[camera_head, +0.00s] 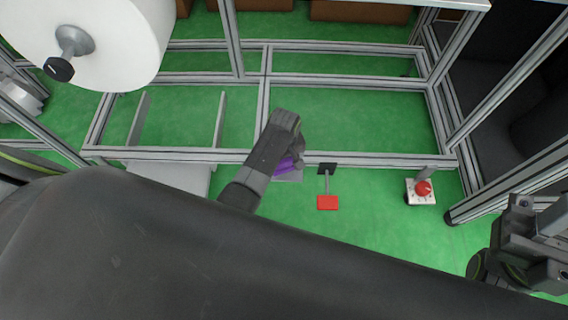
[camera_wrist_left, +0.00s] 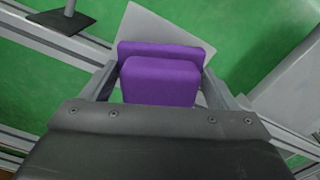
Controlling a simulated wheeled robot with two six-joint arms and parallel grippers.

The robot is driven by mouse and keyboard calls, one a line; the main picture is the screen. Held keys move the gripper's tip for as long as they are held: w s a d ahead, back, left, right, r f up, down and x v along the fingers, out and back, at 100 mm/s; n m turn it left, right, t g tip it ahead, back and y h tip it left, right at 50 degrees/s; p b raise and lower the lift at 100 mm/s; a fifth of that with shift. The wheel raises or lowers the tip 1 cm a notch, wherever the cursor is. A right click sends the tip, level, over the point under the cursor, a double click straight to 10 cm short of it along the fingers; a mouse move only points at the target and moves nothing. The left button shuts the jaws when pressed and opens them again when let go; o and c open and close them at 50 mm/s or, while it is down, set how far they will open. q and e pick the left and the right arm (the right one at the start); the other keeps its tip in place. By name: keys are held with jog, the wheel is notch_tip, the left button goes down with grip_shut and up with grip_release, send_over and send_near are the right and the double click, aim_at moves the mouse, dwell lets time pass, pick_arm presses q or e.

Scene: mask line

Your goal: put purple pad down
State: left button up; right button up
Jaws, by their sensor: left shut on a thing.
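The purple pad (camera_head: 287,166) shows in the head view just beside and partly behind my left gripper (camera_head: 291,153). In the left wrist view the purple pad (camera_wrist_left: 160,80) sits between the two fingers of my left gripper (camera_wrist_left: 158,82), which is shut on it. A light grey plate (camera_wrist_left: 150,22) lies behind and below the pad in that view; its edge shows in the head view (camera_head: 293,178). I cannot tell whether the pad touches the plate. My right gripper (camera_head: 525,245) is at the lower right of the head view, far from the pad; its jaws are not clear.
A red block on a rod with a black plate (camera_head: 327,202) stands right of the pad. A box with a red button (camera_head: 423,188) is farther right. Aluminium frame rails (camera_head: 370,160) run behind the gripper. A big white roll (camera_head: 110,35) is upper left. The floor is green.

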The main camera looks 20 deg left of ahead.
pick_arm(q)
notch_tip(320, 180, down, 2)
jog(key=shift+b, duration=0.3)
jog(key=shift+f, duration=0.2)
jog(key=o, duration=1)
jog(key=shift+c, duration=0.2)
